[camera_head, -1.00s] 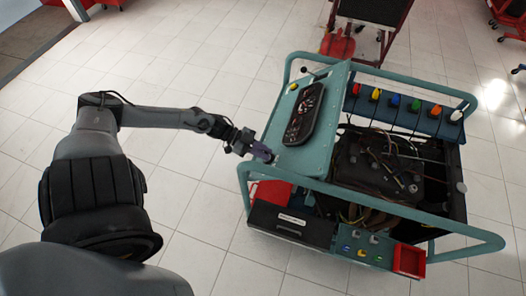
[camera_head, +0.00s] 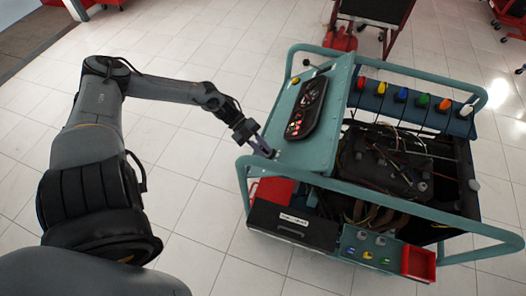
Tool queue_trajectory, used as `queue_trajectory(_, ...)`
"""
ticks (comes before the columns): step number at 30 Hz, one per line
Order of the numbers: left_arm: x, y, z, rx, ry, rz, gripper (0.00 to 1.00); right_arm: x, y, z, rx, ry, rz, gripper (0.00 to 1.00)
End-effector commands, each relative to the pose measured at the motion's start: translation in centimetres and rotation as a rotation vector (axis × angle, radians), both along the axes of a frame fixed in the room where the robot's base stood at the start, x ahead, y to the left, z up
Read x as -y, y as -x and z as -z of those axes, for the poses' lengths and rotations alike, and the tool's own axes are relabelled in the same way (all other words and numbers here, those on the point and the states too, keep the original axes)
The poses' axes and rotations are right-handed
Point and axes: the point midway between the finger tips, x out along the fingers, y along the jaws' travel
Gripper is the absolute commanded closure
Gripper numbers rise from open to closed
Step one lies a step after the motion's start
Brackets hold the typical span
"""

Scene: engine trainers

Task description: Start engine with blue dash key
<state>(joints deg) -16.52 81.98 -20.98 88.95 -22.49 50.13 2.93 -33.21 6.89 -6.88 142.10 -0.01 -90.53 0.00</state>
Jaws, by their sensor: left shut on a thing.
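The engine trainer is a teal-framed cart with a sloping teal dash panel (camera_head: 318,150). A black gauge cluster (camera_head: 306,107) with red-lit dials sits on the panel. My left gripper (camera_head: 268,151) comes in from the left, tilted down, with its tips at the panel's lower left corner. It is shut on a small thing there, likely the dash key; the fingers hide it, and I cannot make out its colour. My right gripper is out of view.
Several coloured knobs (camera_head: 402,95) line the rear panel. The engine (camera_head: 388,165) and its wiring lie open to the right. Teal rails (camera_head: 395,207) surround the cart. A front panel (camera_head: 368,247) has small coloured parts beside a red bin (camera_head: 419,263). Floor at left is clear.

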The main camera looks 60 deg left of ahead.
Motion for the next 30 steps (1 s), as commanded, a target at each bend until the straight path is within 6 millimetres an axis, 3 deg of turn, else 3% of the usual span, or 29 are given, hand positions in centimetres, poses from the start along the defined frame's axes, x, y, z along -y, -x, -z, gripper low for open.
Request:
queue_trajectory(1, -0.4, 0.0, 1.0, 0.016, -0.035, 0.029, 1.0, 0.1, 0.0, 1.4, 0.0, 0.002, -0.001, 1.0)
queue_trajectory(15, -0.4, 0.3, 1.2, 0.211, -0.221, 0.331, 1.0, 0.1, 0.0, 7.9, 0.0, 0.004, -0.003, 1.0)
queue_trajectory(21, -0.4, 0.4, 1.1, 0.263, -0.272, 0.414, 1.0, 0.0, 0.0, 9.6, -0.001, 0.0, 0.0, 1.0)
queue_trajectory(30, -0.4, 0.5, 0.9, 0.298, -0.304, 0.471, 1.0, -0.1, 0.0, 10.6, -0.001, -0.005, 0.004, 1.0)
